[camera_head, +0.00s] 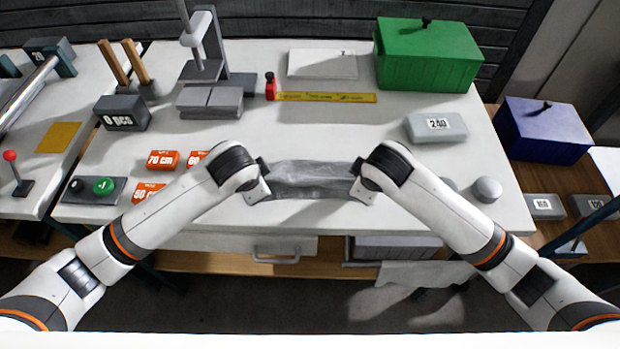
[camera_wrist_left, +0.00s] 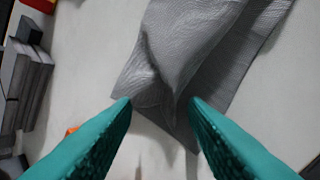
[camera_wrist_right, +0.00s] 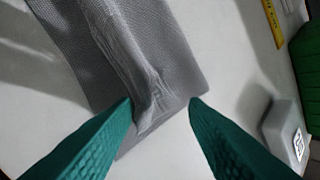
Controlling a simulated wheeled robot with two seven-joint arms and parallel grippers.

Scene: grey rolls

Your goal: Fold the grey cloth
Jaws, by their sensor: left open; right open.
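The grey cloth (camera_head: 310,177) lies on the white table between my two grippers, as a band running left to right with creases. My left gripper (camera_head: 262,190) is at its left end; in the left wrist view its teal fingers (camera_wrist_left: 160,103) are apart near a raised, wrinkled corner of the cloth (camera_wrist_left: 195,45). My right gripper (camera_head: 358,187) is at the right end; in the right wrist view its fingers (camera_wrist_right: 161,102) are apart near a creased end of the cloth (camera_wrist_right: 165,50). Neither gripper holds it. Arm parts hide the cloth's ends in the head view.
A yellow ruler strip (camera_head: 325,97) lies behind the cloth. A green box (camera_head: 428,58), a grey block marked 240 (camera_head: 436,127) and a grey round knob (camera_head: 487,189) are to the right. Orange tags (camera_head: 162,160) and a green button box (camera_head: 95,189) are to the left.

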